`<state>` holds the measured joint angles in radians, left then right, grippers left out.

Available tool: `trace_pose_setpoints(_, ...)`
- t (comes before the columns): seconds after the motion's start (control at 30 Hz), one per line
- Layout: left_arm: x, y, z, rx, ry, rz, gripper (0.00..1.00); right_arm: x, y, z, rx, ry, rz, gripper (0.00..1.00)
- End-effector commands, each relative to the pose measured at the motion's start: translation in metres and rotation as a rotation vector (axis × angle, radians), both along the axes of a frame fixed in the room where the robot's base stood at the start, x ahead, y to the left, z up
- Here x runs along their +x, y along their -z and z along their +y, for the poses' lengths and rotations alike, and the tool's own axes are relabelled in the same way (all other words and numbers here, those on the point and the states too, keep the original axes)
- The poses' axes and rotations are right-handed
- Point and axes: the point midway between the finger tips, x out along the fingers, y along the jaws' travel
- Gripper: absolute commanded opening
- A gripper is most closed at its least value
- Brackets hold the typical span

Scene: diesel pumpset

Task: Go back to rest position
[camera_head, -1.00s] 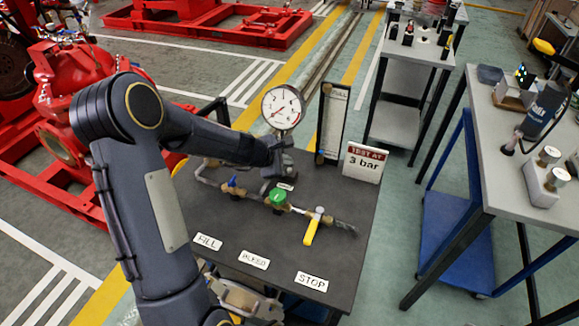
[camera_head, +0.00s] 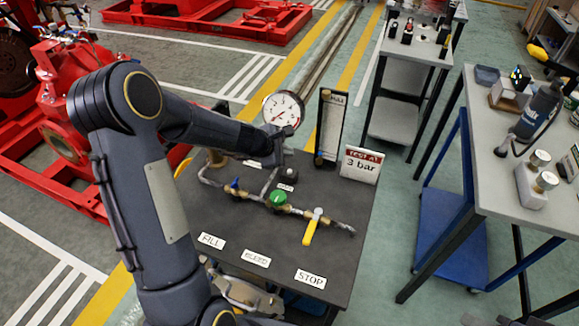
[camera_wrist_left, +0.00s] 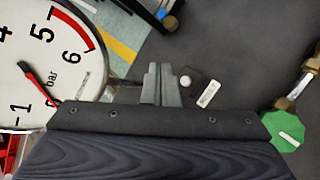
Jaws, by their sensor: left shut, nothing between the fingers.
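My left gripper (camera_head: 277,150) is shut and empty, above the far part of the dark bench top (camera_head: 275,236), in front of the round white pressure gauge (camera_head: 283,109). Its closed fingers show in the left wrist view (camera_wrist_left: 161,84), over the bench top near a small white label (camera_wrist_left: 208,93). The gauge (camera_wrist_left: 40,70) fills the left of that view, partly hidden by the gripper body. On the pipe sit a blue-handled valve (camera_head: 235,184), a green knob (camera_head: 278,197) and a yellow lever (camera_head: 310,232). My right gripper is not in view.
FILL (camera_head: 211,241), BLEED (camera_head: 257,258) and STOP (camera_head: 310,279) plates lie along the bench front. A "TEST AT 3 bar" sign (camera_head: 361,165) and a black upright panel (camera_head: 331,125) stand behind. A grey table (camera_head: 530,200) is at right, red machinery (camera_head: 70,85) at left.

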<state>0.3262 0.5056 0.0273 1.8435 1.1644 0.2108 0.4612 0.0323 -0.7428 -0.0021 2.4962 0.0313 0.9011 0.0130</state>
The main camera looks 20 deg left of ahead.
Motion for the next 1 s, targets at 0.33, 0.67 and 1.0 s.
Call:
trace_pose_setpoints(0.33,0.0,0.001,0.0,0.0,0.0,0.0,0.0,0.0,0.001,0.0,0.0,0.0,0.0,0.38)
trace_pose_setpoints(0.67,0.0,0.001,0.0,0.0,0.001,-0.001,0.0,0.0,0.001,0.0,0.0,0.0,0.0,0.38)
trace_pose_setpoints(1.0,-0.066,-0.1,-0.043,0.226,0.417,-0.199,0.0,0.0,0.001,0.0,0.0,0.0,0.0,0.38)
